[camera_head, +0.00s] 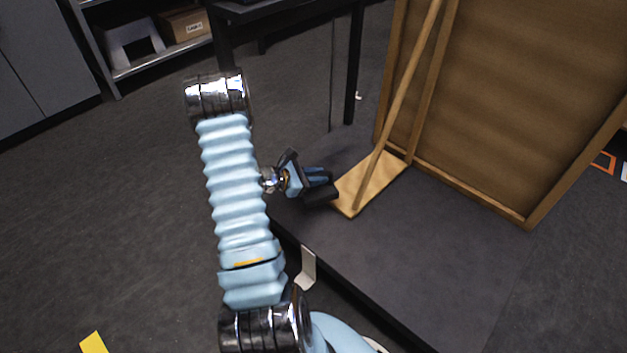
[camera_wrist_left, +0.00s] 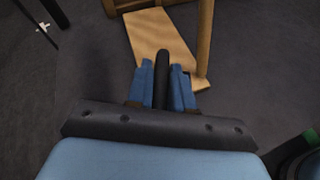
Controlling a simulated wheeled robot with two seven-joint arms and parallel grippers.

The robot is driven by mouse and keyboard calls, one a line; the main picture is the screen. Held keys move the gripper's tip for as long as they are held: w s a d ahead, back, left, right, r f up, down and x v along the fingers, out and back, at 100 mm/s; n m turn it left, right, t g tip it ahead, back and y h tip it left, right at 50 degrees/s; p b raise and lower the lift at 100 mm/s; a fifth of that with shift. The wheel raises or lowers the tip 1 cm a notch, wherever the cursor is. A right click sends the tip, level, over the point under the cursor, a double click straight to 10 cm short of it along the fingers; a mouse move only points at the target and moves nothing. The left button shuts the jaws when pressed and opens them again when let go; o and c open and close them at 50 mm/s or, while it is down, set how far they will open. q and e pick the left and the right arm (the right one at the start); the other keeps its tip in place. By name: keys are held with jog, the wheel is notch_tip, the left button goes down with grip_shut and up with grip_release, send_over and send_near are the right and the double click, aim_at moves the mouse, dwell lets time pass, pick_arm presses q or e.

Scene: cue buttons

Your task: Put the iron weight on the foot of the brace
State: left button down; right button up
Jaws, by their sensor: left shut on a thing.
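The brace is a wooden strut (camera_head: 400,90) that slopes up from a flat wooden foot (camera_head: 378,184) on the dark platform, against the back of a brown panel. My left gripper (camera_head: 318,180) is at the near left end of the foot. In the left wrist view the gripper (camera_wrist_left: 164,84) is shut on a narrow black thing (camera_wrist_left: 162,72), which looks like the iron weight. The foot also shows there (camera_wrist_left: 160,38), just beyond the fingertips. I cannot tell whether the black thing touches the foot. My right gripper is not in view.
The brown wood-framed panel (camera_head: 515,95) stands on the dark platform (camera_head: 430,250) behind the brace. The platform's front right is clear. A black table (camera_head: 280,10) stands behind, and a grey shelf with a cardboard box (camera_head: 186,26) is at the back left.

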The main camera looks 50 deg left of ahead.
pick_arm(q)
jog(key=shift+w+r+b+x, duration=0.1)
jog(key=shift+r+b+x, duration=0.15)
jog(key=shift+x, duration=1.9)
jog(key=shift+w+r+b+x, duration=0.2)
jog(key=shift+r+x, duration=0.15)
jog(key=shift+x, duration=1.8)
jog(key=shift+w+r+b+x, duration=0.1)
jog(key=shift+r+b+x, duration=0.15)
jog(key=shift+x, duration=1.85)
jog(key=shift+d, duration=0.1)
jog(key=c, duration=1.4)
grip_release()
jog(key=shift+s+f, duration=0.15)
jog(key=o, duration=0.4)
jog(key=p+v, duration=0.1)
jog(key=v, duration=1.1)
